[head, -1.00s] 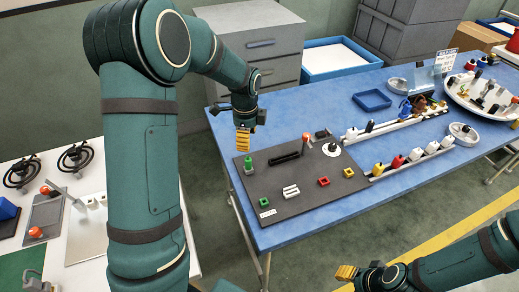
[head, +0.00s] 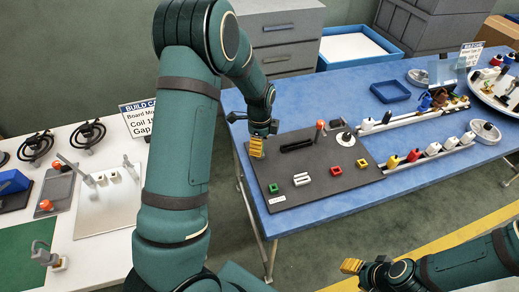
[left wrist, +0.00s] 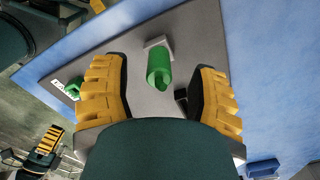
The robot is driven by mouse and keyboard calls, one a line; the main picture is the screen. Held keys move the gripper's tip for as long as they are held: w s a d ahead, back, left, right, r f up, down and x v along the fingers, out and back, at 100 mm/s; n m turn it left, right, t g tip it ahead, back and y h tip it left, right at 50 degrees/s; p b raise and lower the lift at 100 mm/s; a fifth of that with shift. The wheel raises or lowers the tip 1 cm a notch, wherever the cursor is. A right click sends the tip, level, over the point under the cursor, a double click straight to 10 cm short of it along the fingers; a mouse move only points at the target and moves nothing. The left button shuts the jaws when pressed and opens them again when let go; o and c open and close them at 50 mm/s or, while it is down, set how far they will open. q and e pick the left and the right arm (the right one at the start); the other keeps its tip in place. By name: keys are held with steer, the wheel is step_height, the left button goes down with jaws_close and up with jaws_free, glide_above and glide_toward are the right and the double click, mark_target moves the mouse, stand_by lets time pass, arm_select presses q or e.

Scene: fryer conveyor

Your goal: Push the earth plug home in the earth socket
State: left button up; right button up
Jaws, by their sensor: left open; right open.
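The green plug (left wrist: 159,66), which I take for the earth plug, stands in a pale grey socket (left wrist: 157,42) on the dark board's corner. How deep it sits I cannot tell. My left gripper (left wrist: 160,98) is open, with a yellow ribbed finger on each side of the plug and gaps between. In the head view my left gripper (head: 257,148) is over the board's back left corner and hides the plug. My right gripper (head: 351,266) is open and empty at the lower right, off the table; it also shows in the left wrist view (left wrist: 48,140).
The dark board (head: 310,183) carries a green square block (head: 273,188), a white block (head: 301,180), red and yellow blocks, a black slotted bar (head: 297,145) and an orange-topped lever (head: 320,127). Rails of coloured parts run along the right. The blue table (head: 330,95) is clear behind the board.

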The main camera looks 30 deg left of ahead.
arm_select(q)
steer(key=shift+f, duration=1.55)
arm_select(e)
steer(key=shift+f, duration=0.3)
arm_select(q)
steer(key=shift+o, duration=0.2)
jaws_close()
steer(key=shift+r, duration=0.1)
